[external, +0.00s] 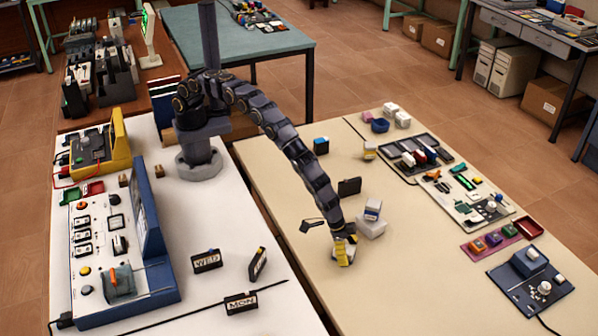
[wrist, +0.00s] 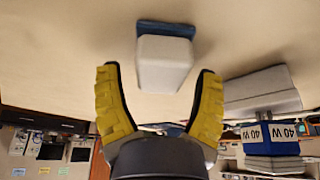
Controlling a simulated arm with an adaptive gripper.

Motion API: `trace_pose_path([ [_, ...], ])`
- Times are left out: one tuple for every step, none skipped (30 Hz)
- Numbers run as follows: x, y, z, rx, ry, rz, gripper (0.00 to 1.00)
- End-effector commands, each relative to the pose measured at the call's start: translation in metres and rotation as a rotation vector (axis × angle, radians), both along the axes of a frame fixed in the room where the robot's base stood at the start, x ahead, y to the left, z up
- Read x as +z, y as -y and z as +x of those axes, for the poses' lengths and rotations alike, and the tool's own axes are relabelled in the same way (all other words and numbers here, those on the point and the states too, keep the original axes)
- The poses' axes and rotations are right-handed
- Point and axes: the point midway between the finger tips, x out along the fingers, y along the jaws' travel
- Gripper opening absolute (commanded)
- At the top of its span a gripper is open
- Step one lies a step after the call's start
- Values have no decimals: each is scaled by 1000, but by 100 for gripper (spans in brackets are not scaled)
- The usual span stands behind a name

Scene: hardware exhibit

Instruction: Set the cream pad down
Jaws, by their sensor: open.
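My gripper (external: 343,254) is low over the cream right-hand table, its yellow fingers pointing down. In the wrist view the gripper (wrist: 158,92) is open, with a finger on each side of a pale cream-white pad (wrist: 164,64) that has a blue strip (wrist: 166,29) along its far edge. Gaps show between the pad and both fingers. The pad appears to be on the tabletop; its contact with the table is hard to see. In the external view the fingers hide most or all of it.
A black block (external: 349,187) stands farther back. The table's front is mostly clear. Trays and parts (external: 465,195) lie right.

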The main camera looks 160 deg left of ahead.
Motion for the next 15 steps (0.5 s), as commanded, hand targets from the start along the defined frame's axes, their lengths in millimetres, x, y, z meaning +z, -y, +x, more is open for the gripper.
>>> trace_pose_path([
  [4, 0, 0, 0, 1, 1, 67],
  [6, 1, 0, 0, 2, 2, 67],
  [10, 2, -1, 0, 3, 2, 67],
  [13, 3, -2, -1, 3, 3, 67],
  [16, 4, -3, -1, 1, 2, 67],
  [20, 5, -5, -1, 0, 1, 67],
  [25, 7, -6, 0, 1, 1, 67],
  [30, 8, -7, 1, 4, 3, 67],
  [37, 9, -9, -1, 6, 3, 67],
  [41, 11, -11, -1, 3, 2, 67],
  [45, 13, -12, -1, 2, 2, 67],
  [53, 15, -14, 0, 4, 3, 67],
  [58, 16, -15, 0, 6, 3, 67],
  [62, 17, -17, 0, 4, 1, 67],
  [69, 19, -19, 1, 2, 2, 67],
])
